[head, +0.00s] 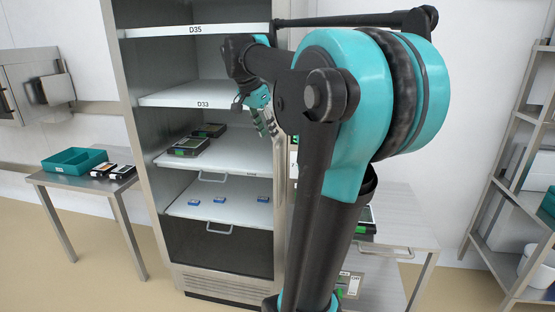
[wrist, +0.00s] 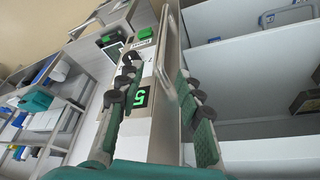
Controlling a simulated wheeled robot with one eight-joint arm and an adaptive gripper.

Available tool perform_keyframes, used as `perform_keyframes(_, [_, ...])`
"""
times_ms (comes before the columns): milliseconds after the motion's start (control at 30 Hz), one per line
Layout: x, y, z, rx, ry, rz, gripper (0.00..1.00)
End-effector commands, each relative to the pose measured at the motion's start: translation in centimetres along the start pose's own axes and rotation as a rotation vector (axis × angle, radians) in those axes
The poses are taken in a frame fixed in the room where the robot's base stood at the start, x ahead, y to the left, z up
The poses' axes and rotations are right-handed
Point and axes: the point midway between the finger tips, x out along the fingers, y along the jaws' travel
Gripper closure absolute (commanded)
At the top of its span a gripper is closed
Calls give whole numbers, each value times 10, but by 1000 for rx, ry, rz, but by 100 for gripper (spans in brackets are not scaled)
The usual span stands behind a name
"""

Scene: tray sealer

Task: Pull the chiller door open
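The chiller is a tall steel cabinet (head: 134,120) in the head view, with its shelves and their contents visible. I cannot tell whether a clear door pane covers its front. My gripper (head: 270,128) is at the cabinet's right side, around the height of the middle shelves, partly hidden by my arm. In the wrist view my gripper (wrist: 160,78) is open, its two dark-padded green fingers apart. I cannot tell whether a finger touches the bar.
A small table (head: 85,182) with a teal bin (head: 74,160) stands left of the chiller. A worktop (head: 405,218) is on the right, partly behind my arm, and a steel rack (head: 500,190) stands at the far right. Bare floor (head: 100,285) shows in front on the left.

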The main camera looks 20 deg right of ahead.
Motion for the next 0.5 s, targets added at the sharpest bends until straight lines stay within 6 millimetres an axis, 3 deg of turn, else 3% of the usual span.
perform_keyframes(300, [65,1,0,0,0,1,64])
perform_keyframes(500, [98,0,0,0,0,0,64])
